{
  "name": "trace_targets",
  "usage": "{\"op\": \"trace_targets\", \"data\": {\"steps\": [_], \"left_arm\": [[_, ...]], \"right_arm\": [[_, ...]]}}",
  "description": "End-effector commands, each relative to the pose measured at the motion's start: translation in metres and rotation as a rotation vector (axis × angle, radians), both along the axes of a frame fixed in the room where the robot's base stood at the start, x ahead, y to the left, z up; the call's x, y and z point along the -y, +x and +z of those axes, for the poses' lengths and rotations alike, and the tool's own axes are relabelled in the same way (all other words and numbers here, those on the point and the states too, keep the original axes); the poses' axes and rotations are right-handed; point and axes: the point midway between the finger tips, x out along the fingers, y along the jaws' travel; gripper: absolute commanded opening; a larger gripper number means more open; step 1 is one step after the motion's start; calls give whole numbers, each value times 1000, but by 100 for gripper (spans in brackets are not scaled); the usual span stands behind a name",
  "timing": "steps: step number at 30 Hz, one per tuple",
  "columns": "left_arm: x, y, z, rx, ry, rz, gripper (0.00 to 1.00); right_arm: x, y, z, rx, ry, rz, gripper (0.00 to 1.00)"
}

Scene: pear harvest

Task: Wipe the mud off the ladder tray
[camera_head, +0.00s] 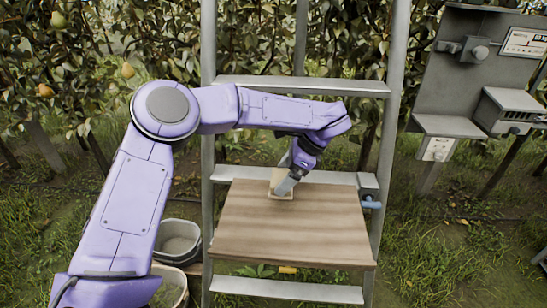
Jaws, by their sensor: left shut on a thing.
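The ladder tray (300,232) is a brown wooden board fixed on the grey metal ladder. I cannot make out a distinct mud patch on its bare part. My left gripper (287,186) reaches in from the left and points down over the tray's far edge. It is shut on a pale beige sponge-like block (279,194), which is at the tray's far part and seems to touch its surface. The fingers hide part of the block and the wood under it. My right gripper is not in view.
The ladder's rails (209,120) and rungs (300,86) frame the tray. A blue-handled item (371,204) is at the tray's right edge. A grey bucket (178,241) stands at the lower left. A grey equipment panel (478,75) stands at the right. Pear foliage fills the back.

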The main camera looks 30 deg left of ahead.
Motion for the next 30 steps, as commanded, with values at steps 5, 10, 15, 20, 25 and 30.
{"op": "trace_targets", "data": {"steps": [5,10,15,20,25,30], "left_arm": [[1,1,19,0,0,-1,60],[2,1,34,1,0,-3,60],[2,1,41,0,0,-4,60],[2,1,41,0,0,-4,60],[2,1,40,0,0,-4,60],[2,1,40,-1,0,-3,60]], "right_arm": [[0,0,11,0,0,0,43],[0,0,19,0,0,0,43],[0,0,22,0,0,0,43],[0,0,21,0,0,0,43],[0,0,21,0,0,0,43],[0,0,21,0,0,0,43]]}}
